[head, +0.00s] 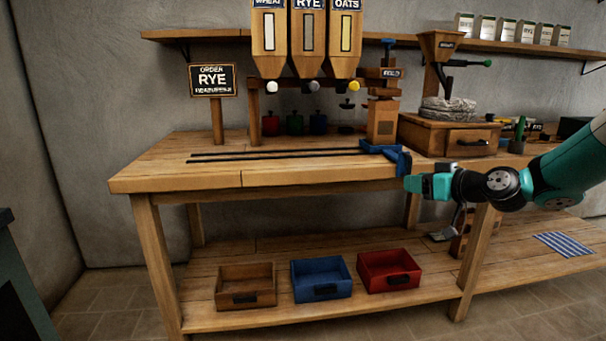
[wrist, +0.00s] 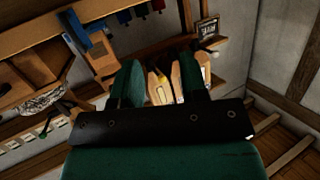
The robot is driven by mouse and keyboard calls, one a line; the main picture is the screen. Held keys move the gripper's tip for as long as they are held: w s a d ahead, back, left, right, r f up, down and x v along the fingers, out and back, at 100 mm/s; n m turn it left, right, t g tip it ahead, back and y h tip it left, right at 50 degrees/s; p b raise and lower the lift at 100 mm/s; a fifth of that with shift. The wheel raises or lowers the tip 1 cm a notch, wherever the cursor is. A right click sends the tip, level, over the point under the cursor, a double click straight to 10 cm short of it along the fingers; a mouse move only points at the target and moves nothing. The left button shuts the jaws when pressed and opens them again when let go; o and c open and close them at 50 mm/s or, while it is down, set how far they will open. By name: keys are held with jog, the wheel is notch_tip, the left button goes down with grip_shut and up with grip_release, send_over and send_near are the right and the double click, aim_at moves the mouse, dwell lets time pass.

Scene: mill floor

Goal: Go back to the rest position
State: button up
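My gripper (head: 408,184) is in front of the workbench (head: 220,178), near the blue slider piece (head: 390,152) at the right end of two dark rails. From the head view I cannot tell whether it touches the bench. In the wrist view my gripper (wrist: 158,72) shows two green fingers spread apart with nothing between them. The hoppers (wrist: 160,88) show beyond the gap. My arm reaches in from the right edge of the head view.
Three grain hoppers (head: 307,40) hang over the bench, beside an order sign (head: 212,79) reading RYE. A mill (head: 440,135) stands at the right. Brown (head: 245,299), blue (head: 322,291) and red (head: 389,282) bins sit on the lower shelf. The floor in front is clear.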

jog(key=s+a+r+n+g, duration=0.2)
jog(key=s+a+g, duration=0.3)
jog(key=s+a, duration=0.6)
jog(key=s+a+f+g+h, duration=0.15)
jog(key=s+g, duration=0.25)
jog(key=s, duration=1)
jog(key=s+a+f+g+h, duration=0.1)
jog(key=s+a+g+h, duration=0.15)
jog(key=s, duration=1.15)
notch_tip(320, 180, up, 20)
jog(key=s+d+g+p, duration=0.1)
jog(key=s+p, duration=0.1)
jog(key=p, duration=1.8)
jog(key=shift+d+r+m+p, duration=0.2)
jog(key=shift+m+p, duration=0.1)
jog(key=shift+c, duration=0.5)
